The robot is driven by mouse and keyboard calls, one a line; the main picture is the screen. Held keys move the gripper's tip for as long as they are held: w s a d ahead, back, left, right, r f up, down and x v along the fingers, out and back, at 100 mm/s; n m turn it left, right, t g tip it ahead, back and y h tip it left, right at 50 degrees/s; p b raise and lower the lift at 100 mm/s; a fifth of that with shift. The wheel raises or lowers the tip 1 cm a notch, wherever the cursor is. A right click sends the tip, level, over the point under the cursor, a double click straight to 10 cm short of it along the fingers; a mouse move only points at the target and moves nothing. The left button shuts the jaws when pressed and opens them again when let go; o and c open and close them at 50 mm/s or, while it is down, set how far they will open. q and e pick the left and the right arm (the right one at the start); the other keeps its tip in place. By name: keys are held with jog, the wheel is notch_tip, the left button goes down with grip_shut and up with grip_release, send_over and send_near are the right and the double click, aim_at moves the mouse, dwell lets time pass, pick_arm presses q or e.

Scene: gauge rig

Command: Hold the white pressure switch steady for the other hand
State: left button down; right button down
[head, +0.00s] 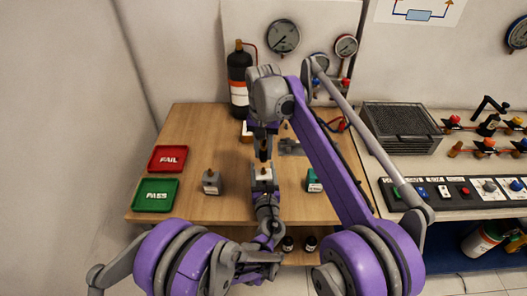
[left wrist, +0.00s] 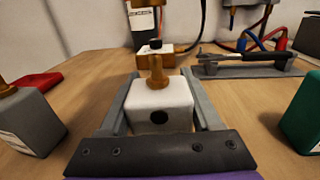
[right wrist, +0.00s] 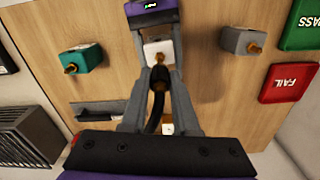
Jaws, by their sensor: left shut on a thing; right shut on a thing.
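The white pressure switch (left wrist: 160,103) with its brass port on top is upright between the fingers of my left gripper (left wrist: 163,108). In the head view the switch (head: 263,172) is above the table's middle. My right gripper (right wrist: 155,108) comes down from above and is shut on a black hose-like piece (right wrist: 156,103). The piece's lower end is right at the switch's brass port; I cannot tell whether they touch. The switch also shows in the right wrist view (right wrist: 158,48). A second white block with brass (right wrist: 167,126) stands behind it, partly hidden.
A grey switch (head: 212,182) stands left and a green one (head: 313,181) right. The red FAIL tray (head: 168,158) and green PASS tray (head: 156,194) lie at the left. A grey holder with a tool (left wrist: 245,66) is behind right. A black bottle (head: 238,75) stands at the back.

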pick_arm(q)
grip_release()
jog(key=s, duration=0.8)
jog(key=s+d, duration=0.1)
jog(key=s, duration=0.3)
jog(key=shift+r, duration=0.1)
pick_arm(e)
jog(key=shift+r, duration=0.1)
pick_arm(q)
notch_tip(320, 180, up, 7)
jog(key=p, duration=0.3)
jog(key=shift+p, duration=0.4)
pick_arm(e)
jog(key=shift+w+r, duration=0.2)
jog(key=shift+r, duration=0.7)
jog(key=shift+w+r, duration=0.15)
jog(key=shift+r, duration=0.7)
jog(key=shift+w+r, duration=0.2)
jog(key=shift+r, duration=0.7)
